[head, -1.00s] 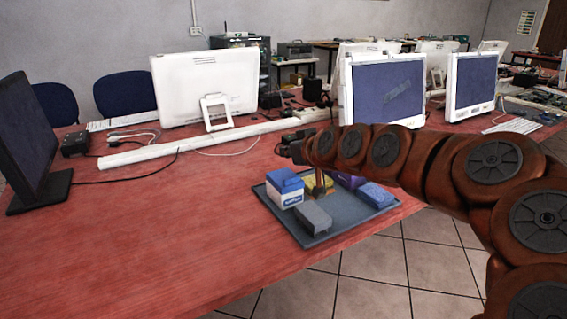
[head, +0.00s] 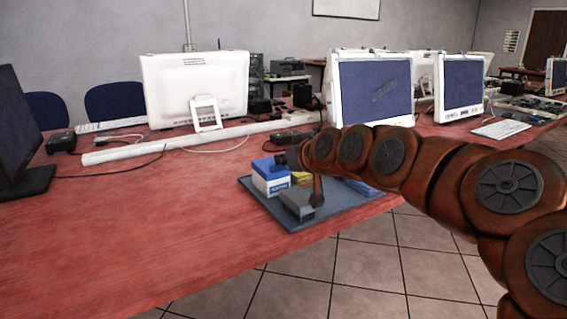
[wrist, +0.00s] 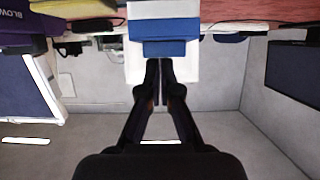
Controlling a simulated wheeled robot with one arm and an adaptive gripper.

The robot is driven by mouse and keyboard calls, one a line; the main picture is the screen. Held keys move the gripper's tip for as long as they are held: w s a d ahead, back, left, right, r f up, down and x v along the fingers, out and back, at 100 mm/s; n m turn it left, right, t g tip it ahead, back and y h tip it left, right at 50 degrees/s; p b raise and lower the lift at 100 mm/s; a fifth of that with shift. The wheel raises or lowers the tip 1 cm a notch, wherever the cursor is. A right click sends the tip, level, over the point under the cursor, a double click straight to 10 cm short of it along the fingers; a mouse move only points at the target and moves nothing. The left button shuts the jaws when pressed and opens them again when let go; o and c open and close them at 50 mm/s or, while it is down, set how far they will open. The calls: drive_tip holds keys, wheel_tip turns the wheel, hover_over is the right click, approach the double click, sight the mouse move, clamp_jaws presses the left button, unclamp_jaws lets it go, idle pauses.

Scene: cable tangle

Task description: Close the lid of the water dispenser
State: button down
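I cannot make out a water dispenser or its lid in either view. In the head view my gripper (head: 290,157) is at the end of my brown arm, small and dark, over the tray beside the blue and white box (head: 270,184). In the wrist view, which looks upside down, my gripper (wrist: 160,64) has its two fingers almost together with nothing visible between them. The fingertips point at the blue and white box (wrist: 163,28). I cannot tell whether they touch it.
A grey tray (head: 330,216) near the red table's (head: 150,230) front edge holds a grey block (head: 295,203), a yellow item (head: 301,178) and others partly hidden by my arm. Monitors (head: 195,88) and a white strip (head: 190,141) stand behind. The table's left front is clear.

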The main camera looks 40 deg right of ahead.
drive_tip(key=shift+s+a+f+g, duration=0.1)
drive_tip(key=shift+a+f+g, duration=0.05)
drive_tip(key=shift+f, duration=0.45)
drive_tip(key=shift+a+f+g, duration=0.15)
drive_tip(key=shift+f, duration=0.4)
drive_tip(key=shift+s, duration=0.15)
drive_tip(key=shift+r, duration=0.2)
wheel_tip(320, 180, up, 12)
drive_tip(key=shift+w, duration=0.2)
